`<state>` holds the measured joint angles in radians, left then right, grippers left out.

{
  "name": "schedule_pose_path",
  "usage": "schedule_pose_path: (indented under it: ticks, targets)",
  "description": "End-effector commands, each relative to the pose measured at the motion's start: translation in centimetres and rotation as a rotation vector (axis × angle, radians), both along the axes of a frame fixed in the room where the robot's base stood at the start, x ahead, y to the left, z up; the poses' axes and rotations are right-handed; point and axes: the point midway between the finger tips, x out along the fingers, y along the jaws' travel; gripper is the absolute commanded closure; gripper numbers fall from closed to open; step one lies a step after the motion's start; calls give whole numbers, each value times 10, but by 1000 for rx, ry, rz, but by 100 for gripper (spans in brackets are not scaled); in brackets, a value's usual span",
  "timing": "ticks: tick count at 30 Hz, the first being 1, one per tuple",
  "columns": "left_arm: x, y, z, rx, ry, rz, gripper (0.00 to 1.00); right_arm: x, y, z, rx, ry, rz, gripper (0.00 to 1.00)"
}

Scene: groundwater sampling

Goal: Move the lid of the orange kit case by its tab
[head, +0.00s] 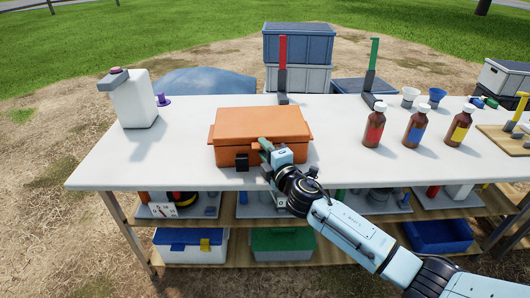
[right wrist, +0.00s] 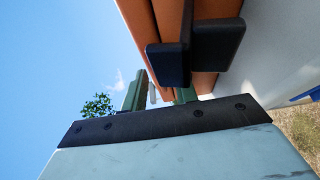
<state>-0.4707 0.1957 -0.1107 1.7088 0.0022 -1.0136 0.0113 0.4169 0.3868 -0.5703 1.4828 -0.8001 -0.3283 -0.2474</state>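The orange kit case (head: 262,122) stands on the white table, its lid down. Dark blocks show on its front, one left of my gripper (head: 242,164); in the right wrist view the case (right wrist: 207,85) carries two dark blocks (right wrist: 168,64). I cannot tell which part is the lid's tab. My right gripper (head: 264,152) is at the front of the case, right of the middle, close to the lid's front edge. In the right wrist view its two greenish fingers (right wrist: 160,94) stand apart, with a strip of orange between them. Whether they touch the case is hidden. My left gripper is out of view.
A white container (head: 134,100) stands on the table (head: 190,145) at the left. Brown bottles (head: 416,127) stand at the right. A red upright (head: 282,65) and a green upright (head: 372,65) stand at the back edge. Shelves with boxes lie below. The table left of the case is clear.

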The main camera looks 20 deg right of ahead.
Motion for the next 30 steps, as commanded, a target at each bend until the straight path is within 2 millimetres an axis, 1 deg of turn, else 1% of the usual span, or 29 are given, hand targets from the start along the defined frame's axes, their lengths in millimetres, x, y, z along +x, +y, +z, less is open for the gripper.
schedule_pose_path:
  ticks: [7,8,12,14,15,30]
  targets:
    - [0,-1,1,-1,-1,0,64,1,0,0,0,1,1,71]
    - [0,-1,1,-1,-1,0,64,1,0,0,0,1,0,72]
    - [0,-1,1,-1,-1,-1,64,1,0,0,0,1,0,91]
    - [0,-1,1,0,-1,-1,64,1,0,0,0,1,0,98]
    - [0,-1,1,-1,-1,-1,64,1,0,0,0,1,0,100]
    - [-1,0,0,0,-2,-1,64,0,-1,1,0,5,-2,100]
